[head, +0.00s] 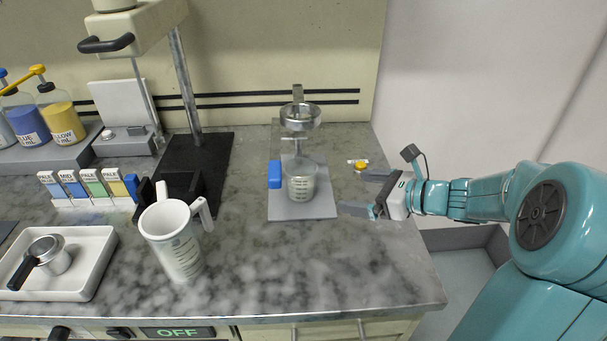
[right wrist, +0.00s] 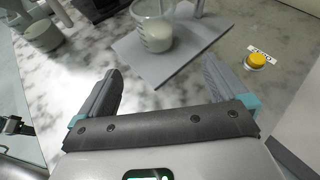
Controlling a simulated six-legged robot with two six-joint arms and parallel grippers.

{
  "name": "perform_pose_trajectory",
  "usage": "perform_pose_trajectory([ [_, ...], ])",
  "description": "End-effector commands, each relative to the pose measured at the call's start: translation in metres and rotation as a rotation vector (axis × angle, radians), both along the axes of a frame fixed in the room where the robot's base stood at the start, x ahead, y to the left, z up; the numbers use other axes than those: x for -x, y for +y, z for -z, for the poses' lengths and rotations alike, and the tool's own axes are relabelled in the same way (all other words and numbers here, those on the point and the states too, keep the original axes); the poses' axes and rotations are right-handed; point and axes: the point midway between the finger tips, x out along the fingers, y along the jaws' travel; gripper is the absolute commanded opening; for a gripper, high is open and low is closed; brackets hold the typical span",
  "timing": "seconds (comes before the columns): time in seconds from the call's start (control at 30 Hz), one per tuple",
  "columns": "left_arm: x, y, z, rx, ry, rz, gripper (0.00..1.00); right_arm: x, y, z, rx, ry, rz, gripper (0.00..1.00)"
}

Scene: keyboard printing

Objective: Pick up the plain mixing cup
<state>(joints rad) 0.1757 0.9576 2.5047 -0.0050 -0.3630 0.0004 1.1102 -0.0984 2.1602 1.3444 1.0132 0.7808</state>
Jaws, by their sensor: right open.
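A clear cup with measuring marks and pale contents (head: 302,184) stands upright on a grey plate (head: 318,211), under a metal strainer. It also shows in the right wrist view (right wrist: 157,36), ahead of my fingers. A white handled jug with printed marks (head: 178,245) stands nearer the counter's front edge, to the left. I cannot tell for sure which of the two is the plain mixing cup. My right gripper (head: 358,192) is open and empty, above the counter to the right of the clear cup and apart from it. My left gripper is not in view.
The strainer (head: 300,116) and a blue block (head: 274,175) are close to the clear cup. A yellow button (head: 360,166) lies behind my right gripper. A white tray (head: 88,282) holds a small metal pot (head: 54,255). The marble counter's front right is clear.

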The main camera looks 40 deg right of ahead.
Motion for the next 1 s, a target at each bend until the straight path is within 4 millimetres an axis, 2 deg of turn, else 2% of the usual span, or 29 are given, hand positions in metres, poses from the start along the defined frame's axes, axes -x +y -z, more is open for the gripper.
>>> perform_pose_trajectory([
  [0.17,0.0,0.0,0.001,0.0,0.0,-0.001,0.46,-0.01,0.007,0.005,-0.002,-0.002,-0.004,1.0],
  [0.5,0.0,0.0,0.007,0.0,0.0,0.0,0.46,-0.076,0.024,0.035,-0.002,0.0,-0.005,1.0],
  [0.77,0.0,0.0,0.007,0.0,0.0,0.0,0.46,-0.098,0.026,0.044,-0.001,0.0,-0.002,1.0],
  [1.0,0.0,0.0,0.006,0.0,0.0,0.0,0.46,-0.134,0.033,0.055,-0.001,0.0,-0.002,1.0],
])
